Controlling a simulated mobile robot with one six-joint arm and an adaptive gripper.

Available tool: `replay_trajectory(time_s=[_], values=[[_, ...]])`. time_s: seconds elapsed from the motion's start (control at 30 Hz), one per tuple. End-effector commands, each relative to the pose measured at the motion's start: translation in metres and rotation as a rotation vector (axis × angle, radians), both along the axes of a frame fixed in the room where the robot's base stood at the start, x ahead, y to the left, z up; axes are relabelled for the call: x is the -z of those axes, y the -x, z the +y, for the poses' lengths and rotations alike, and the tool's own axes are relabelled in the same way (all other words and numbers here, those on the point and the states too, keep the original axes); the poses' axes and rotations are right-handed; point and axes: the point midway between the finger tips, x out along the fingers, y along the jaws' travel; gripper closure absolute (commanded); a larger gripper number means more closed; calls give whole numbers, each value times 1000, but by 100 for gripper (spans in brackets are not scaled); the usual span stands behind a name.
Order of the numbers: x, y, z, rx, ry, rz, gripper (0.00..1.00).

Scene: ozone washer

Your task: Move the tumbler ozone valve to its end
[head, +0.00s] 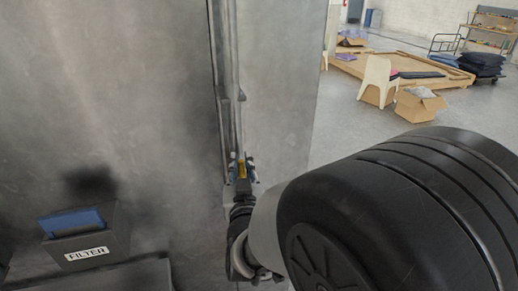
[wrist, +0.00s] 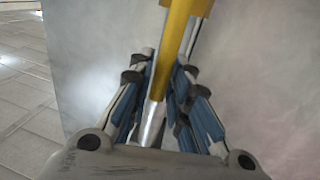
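The tumbler ozone valve shows as a yellow lever (wrist: 178,42) with a silver lower end in the wrist view. In the wrist view the blue-padded fingers of my gripper (wrist: 163,75) lean inward and close in around the lever. The exact contact between pads and lever is partly hidden.
A vertical pipe (head: 228,70) runs up the wall (head: 125,80) above the valve. A dark box marked FILTER (head: 85,253) is at the lower left. Open floor (head: 350,115) lies to the right, with a white chair (head: 378,75) and a cardboard box (head: 418,104) farther off.

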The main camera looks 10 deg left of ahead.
Motion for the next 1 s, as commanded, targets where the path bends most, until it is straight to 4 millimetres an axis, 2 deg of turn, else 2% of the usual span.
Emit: replay_trajectory(time_s=[0.2, 1.0], values=[[0, 0, 0, 0, 0, 0, 100], [1, 3, 5, -2, 40, -25, 100]])
